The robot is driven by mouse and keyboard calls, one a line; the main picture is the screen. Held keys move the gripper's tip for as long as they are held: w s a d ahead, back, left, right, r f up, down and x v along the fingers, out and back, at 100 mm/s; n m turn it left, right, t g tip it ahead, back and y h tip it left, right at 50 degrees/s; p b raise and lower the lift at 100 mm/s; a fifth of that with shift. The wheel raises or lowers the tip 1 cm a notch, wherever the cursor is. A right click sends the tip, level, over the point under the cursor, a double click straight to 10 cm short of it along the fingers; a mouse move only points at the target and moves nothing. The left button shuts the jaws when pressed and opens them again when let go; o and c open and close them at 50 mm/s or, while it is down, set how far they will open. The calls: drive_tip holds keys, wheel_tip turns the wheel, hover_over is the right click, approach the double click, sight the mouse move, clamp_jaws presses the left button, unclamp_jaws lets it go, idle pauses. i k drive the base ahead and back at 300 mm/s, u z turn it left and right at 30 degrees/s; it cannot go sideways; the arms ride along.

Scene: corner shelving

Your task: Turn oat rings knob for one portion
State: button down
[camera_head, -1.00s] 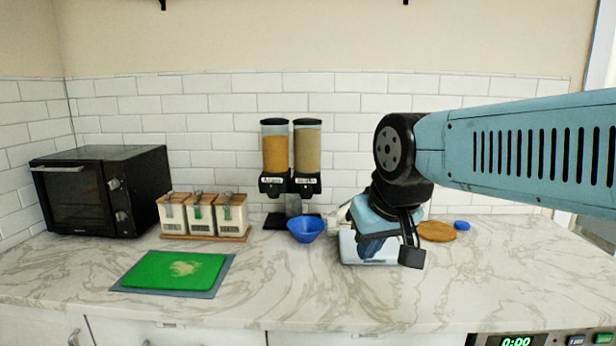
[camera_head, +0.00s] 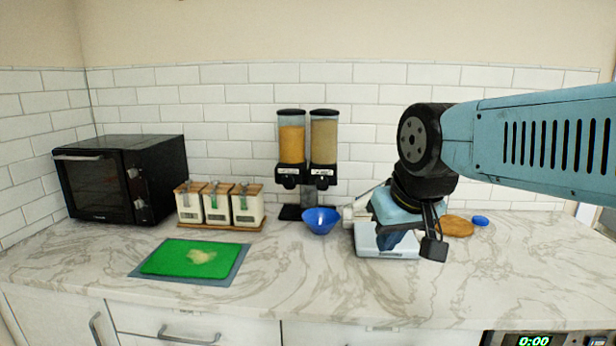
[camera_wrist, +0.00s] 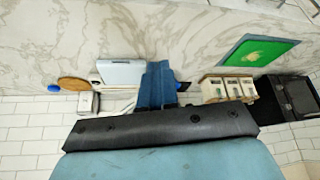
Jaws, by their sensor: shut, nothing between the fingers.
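The twin cereal dispenser stands against the tiled wall, with an orange-filled hopper (camera_head: 291,140) on the left and a tan-filled hopper (camera_head: 323,142) on the right. Each has a black outlet housing with a knob, the left knob (camera_head: 289,181) and the right knob (camera_head: 321,181). Their small labels are too blurred to read, so I cannot tell which holds oat rings. A blue bowl (camera_head: 320,222) stands in front of the dispenser's base. My gripper (camera_head: 388,248) is shut and empty, pointing down to the right of the bowl and lower than the knobs. Its closed fingers also show in the wrist view (camera_wrist: 160,68).
A white scale-like box (camera_head: 372,241) sits by my gripper, partly hidden. A wooden disc (camera_head: 457,226) and a blue lid (camera_head: 480,220) lie right. Three canisters (camera_head: 218,206), a black oven (camera_head: 122,180) and a green board (camera_head: 190,258) are left. Front counter is clear.

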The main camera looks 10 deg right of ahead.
sight(321, 182)
drive_tip(key=z, duration=0.4)
drive_tip(key=i, duration=0.15)
drive_tip(key=z, duration=2.75)
drive_tip(key=k, duration=0.15)
drive_tip(key=u, duration=0.7)
drive_tip(key=k, duration=0.75)
drive_tip(key=u, duration=0.75)
drive_tip(key=k, duration=0.4)
drive_tip(key=u, duration=0.5)
drive_tip(key=i, duration=0.5)
drive_tip(key=u, duration=0.05)
